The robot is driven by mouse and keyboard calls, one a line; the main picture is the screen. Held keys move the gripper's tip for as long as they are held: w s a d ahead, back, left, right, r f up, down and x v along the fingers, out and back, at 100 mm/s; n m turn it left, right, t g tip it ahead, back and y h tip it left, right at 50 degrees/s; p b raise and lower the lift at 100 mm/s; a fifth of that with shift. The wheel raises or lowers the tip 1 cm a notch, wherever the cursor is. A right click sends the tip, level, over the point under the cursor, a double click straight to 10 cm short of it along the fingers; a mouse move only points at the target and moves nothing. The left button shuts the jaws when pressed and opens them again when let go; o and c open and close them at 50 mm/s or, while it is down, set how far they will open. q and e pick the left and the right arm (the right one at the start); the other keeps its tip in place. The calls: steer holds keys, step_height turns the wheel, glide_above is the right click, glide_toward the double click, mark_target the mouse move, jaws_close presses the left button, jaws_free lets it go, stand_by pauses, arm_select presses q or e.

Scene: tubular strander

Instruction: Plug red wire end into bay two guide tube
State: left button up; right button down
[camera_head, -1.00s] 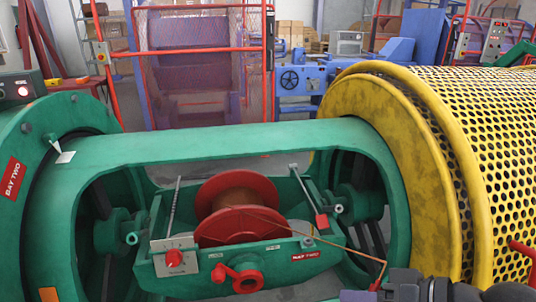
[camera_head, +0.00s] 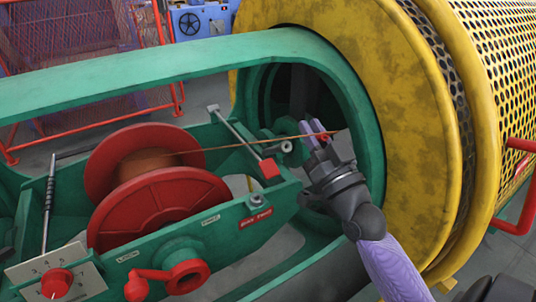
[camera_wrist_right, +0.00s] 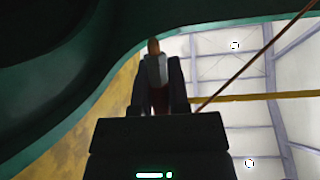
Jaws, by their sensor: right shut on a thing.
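The right gripper (camera_head: 318,136) is shut on the red wire end (camera_head: 323,138), at the right side of the green bay two cradle. In the right wrist view, the fingers (camera_wrist_right: 160,85) hold a dark red piece with a copper-coloured tip (camera_wrist_right: 154,46) pointing up. The copper wire (camera_head: 240,145) runs taut from the red spool (camera_head: 150,190) to the gripper. A short grey tube end (camera_head: 286,147) shows just left of the gripper, apart from the wire end. I cannot tell whether it is the guide tube. The left gripper is out of view.
The green frame ring (camera_head: 372,150) stands close behind and right of the gripper. The yellow perforated drum (camera_head: 490,80) fills the right. A red crank fitting (camera_head: 185,277) and a numbered plate (camera_head: 45,272) sit on the cradle's front.

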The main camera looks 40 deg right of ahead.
steer(key=shift+w+d+f+h, duration=0.25)
steer(key=shift+w+h, duration=0.05)
steer(key=shift+h, duration=0.2)
steer(key=shift+s+r, duration=0.15)
steer(key=shift+r, duration=0.1)
steer(key=shift+s+r, duration=0.1)
steer(key=shift+s, duration=0.05)
steer(key=shift+p, duration=0.3)
steer(key=shift+f, duration=0.3)
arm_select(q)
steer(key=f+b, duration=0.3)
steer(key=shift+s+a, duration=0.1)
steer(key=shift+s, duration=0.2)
arm_select(e)
steer(key=w+f, duration=0.1)
steer(key=w, duration=0.1)
steer(key=w+f, duration=0.2)
steer(key=shift+w+d+f, duration=0.15)
steer(key=shift+w+d, duration=0.05)
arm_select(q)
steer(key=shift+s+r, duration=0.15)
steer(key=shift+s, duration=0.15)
